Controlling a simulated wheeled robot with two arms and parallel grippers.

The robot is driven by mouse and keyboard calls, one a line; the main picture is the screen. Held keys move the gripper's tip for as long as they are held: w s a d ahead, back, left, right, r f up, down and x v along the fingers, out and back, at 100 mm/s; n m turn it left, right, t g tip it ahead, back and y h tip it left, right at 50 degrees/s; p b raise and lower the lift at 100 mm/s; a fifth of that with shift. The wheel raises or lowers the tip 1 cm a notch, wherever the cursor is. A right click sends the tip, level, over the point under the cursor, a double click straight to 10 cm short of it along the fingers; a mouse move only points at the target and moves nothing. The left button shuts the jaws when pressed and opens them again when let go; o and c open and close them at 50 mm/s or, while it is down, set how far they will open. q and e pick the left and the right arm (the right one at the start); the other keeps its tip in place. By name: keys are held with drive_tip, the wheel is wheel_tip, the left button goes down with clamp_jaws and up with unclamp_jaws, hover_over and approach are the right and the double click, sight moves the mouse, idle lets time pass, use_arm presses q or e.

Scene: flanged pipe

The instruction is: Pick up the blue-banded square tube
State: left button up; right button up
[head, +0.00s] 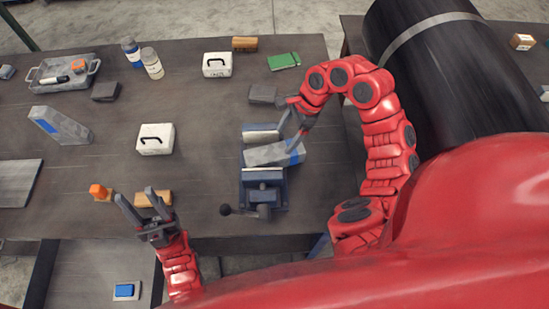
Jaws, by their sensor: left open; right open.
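A grey square tube (268,155) with a blue band near its right end lies across the vise (264,186), between its two jaws. My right gripper (285,141) is open at the tube, with its fingers reaching down by the tube's middle and right part. Whether the fingers touch it I cannot tell. My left gripper (138,199) is open and empty, low over the front of the table, left of the vise. Another grey block-like piece (66,126) with a blue patch lies at the left of the table.
White cases (155,139) (217,65), a grey tray (62,74), bottles (152,63), a green item (284,61) and small blocks (264,94) stand around. A wooden block (153,199) is by my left gripper. A large black pipe (440,85) is at the right.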

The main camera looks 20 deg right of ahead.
sight(278, 151)
drive_tip(key=x, duration=0.4)
drive_tip(key=shift+s+a+f, duration=0.1)
drive_tip(key=shift+a+f, duration=0.1)
drive_tip(key=p+x, duration=0.2)
drive_tip(key=x, duration=0.3)
drive_tip(key=shift+d+p, duration=0.2)
drive_tip(key=shift+p, duration=0.1)
drive_tip(key=shift+a+f, duration=0.1)
drive_tip(key=shift+f, duration=0.2)
drive_tip(key=shift+c, duration=0.3)
clamp_jaws()
